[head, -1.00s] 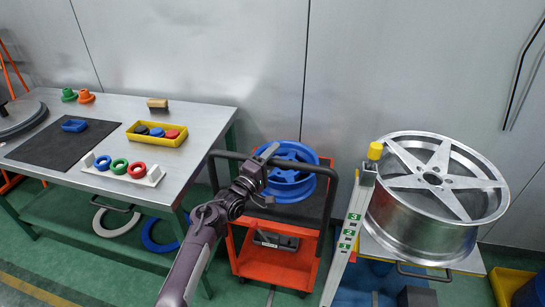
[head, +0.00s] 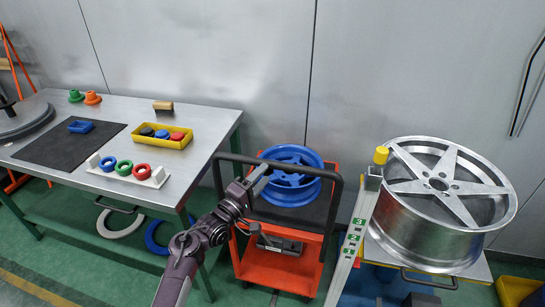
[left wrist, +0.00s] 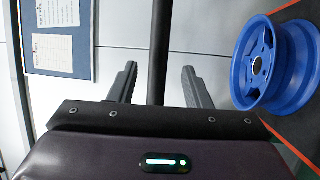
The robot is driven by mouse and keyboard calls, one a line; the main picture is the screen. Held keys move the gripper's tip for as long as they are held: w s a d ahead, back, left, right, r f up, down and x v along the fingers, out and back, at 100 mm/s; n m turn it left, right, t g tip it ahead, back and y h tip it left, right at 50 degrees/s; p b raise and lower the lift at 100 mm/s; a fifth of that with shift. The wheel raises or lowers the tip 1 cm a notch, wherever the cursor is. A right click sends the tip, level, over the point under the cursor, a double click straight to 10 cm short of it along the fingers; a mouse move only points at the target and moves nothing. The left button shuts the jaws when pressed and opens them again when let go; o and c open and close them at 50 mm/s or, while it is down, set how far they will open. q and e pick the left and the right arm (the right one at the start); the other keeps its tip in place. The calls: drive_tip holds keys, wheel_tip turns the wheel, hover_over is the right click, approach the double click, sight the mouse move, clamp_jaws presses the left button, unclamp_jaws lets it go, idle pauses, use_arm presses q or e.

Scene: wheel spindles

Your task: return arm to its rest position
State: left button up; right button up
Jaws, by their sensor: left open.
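My left arm comes up from the bottom of the head view, with its elbow bent. Its gripper (head: 258,182) is at the left side of the blue wheel (head: 290,176), which lies on the dark top of the orange cart (head: 280,262). In the left wrist view the two dark fingers (left wrist: 160,84) are spread apart with nothing held between them. A dark bar, which looks like the cart's handle, shows behind the gap. The blue wheel (left wrist: 272,64) is to the right of the fingers and apart from them. My right gripper is not in view.
The cart's black handle (head: 222,160) rises close to my left forearm. At left, the metal table (head: 200,130) carries a yellow tray (head: 176,143), a white ring holder (head: 150,180) and a black mat (head: 50,152). At right stand a numbered post (head: 354,235) and a large silver wheel (head: 425,225).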

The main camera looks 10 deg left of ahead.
use_arm(q)
drive_tip(key=s+f+m+g+y, duration=0.25)
drive_tip(key=s+f, duration=0.35)
drive_tip(key=f, duration=0.6)
drive_tip(key=s+f+m+g+y, duration=0.1)
drive_tip(key=s+f+m+g, duration=0.3)
drive_tip(key=f, duration=0.8)
drive_tip(key=s+f+n+g+y, duration=0.1)
drive_tip(key=s+f+g, duration=0.1)
drive_tip(key=s+f, duration=0.75)
drive_tip(key=s+a+f+m+g+y, duration=0.1)
drive_tip(key=s+a+f+m+g, duration=0.1)
drive_tip(key=s+f, duration=0.5)
drive_tip(key=s+a+f+m+g+y, duration=0.1)
drive_tip(key=s+f, duration=0.6)
drive_tip(key=s, duration=0.9)
drive_tip(key=s+a+f+m+g+y, duration=0.2)
drive_tip(key=s+f+m+g, duration=0.3)
drive_tip(key=s, duration=0.7)
wheel_tip(320, 180, down, 2)
drive_tip(key=shift+a+f+m+g, duration=0.15)
drive_tip(key=shift+a+m+g, duration=0.2)
drive_tip(key=shift+a+m, duration=0.15)
drive_tip(key=shift+w+d, duration=0.1)
